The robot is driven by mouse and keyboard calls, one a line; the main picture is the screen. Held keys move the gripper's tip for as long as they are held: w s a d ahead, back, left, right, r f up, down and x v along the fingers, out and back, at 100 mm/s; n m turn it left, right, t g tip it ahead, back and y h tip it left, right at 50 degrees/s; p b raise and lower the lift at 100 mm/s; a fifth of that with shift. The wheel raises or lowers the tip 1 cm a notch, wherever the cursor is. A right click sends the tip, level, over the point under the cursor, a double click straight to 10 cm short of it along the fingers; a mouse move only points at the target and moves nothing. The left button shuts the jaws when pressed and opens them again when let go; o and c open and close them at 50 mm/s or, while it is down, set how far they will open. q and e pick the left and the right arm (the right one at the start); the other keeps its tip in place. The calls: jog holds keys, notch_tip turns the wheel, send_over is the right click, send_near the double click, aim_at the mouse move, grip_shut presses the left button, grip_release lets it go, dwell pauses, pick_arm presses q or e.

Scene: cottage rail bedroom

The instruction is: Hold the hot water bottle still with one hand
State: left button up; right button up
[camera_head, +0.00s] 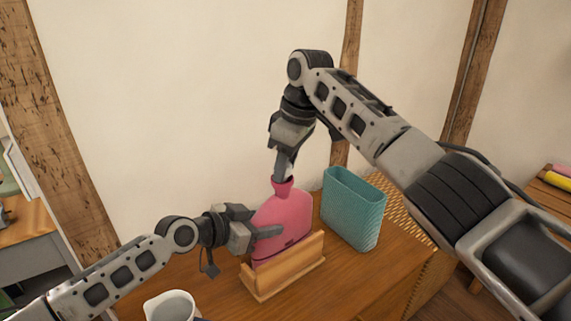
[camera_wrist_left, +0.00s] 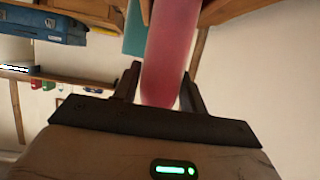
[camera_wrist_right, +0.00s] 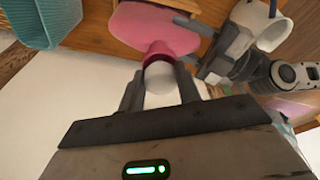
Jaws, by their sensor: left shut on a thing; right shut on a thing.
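The pink hot water bottle (camera_head: 286,218) stands upright in a wooden holder (camera_head: 284,277) on the wooden cabinet top. My left gripper (camera_head: 262,232) is shut on the side of the bottle's body; the left wrist view shows the pink edge (camera_wrist_left: 170,55) between its fingers. My right gripper (camera_head: 284,168) comes down from above and is shut at the top of the bottle's neck. In the right wrist view a pale stopper (camera_wrist_right: 159,77) sits between its fingers, at the mouth of the pink neck (camera_wrist_right: 158,50). In the head view the fingers mostly hide the stopper.
A teal ribbed container (camera_head: 352,212) stands close to the right of the bottle. A white jug (camera_head: 170,306) is at the front left. The wall (camera_head: 180,110) is behind. Some bare cabinet top (camera_head: 345,290) lies at the front right.

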jog(key=shift+x, duration=0.8)
dwell(0.7)
jog(key=o, duration=0.6)
jog(key=shift+s+d, duration=0.15)
jog(key=shift+s, duration=0.05)
jog(key=shift+o, duration=0.2)
jog(key=o, duration=0.4)
jog(key=shift+c, duration=0.2)
jog(key=shift+o, duration=0.3)
jog(key=shift+r+n, duration=0.1)
jog(key=shift+n, duration=0.2)
jog(key=shift+r+n, duration=0.2)
jog(key=shift+n, duration=0.2)
jog(key=r+n, duration=0.2)
jog(key=n, duration=0.1)
jog(key=r+n, duration=0.2)
jog(key=n, duration=0.2)
jog(key=r+n+h, duration=0.1)
jog(key=r+n, duration=0.1)
jog(key=n, duration=0.2)
jog(key=shift+s+a+r, duration=0.1)
jog(key=shift+s+a, duration=0.1)
jog(key=shift+a, duration=0.1)
notch_tip(320, 180, up, 7)
jog(key=s+n+h, duration=0.1)
jog(key=n, duration=1.2)
jog(key=shift+d+n+t, duration=0.2)
jog(key=shift+n+t, duration=0.1)
jog(key=shift+n, duration=0.1)
